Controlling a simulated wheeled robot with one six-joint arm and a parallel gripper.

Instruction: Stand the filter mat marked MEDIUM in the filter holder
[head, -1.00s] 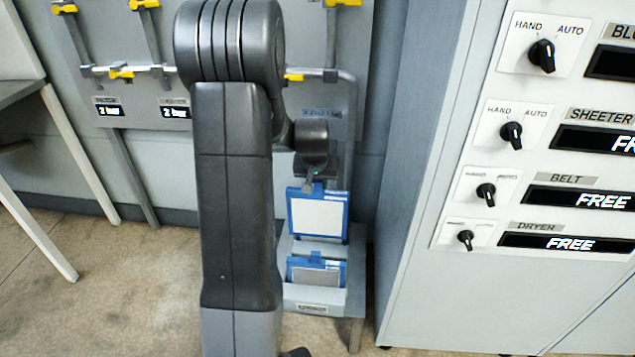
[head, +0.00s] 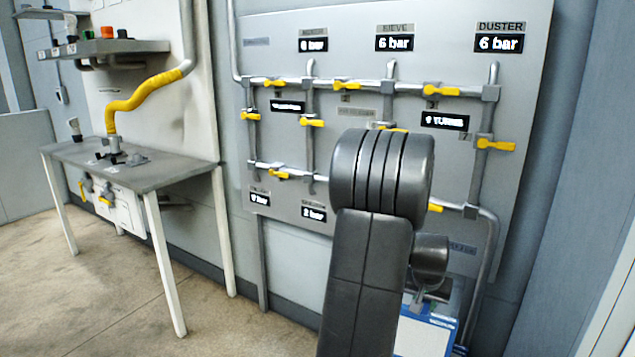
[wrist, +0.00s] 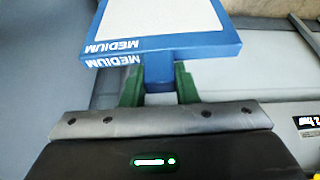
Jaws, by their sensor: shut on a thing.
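The filter mat marked MEDIUM (wrist: 160,46) has a blue frame and a pale face. In the wrist view, the green fingers of my gripper (wrist: 158,85) are shut on its blue tab. In the head view the mat (head: 425,336) shows low, right of my arm, cut off by the bottom edge; my gripper (head: 420,296) is just above it and partly hidden by the arm. I cannot make out the filter holder for certain in the current views.
A pipe panel (head: 270,135) with yellow valves and small displays is behind my arm. A grey bench (head: 135,165) with a yellow hose (head: 145,95) stands at the left. A grey cabinet side is at the right.

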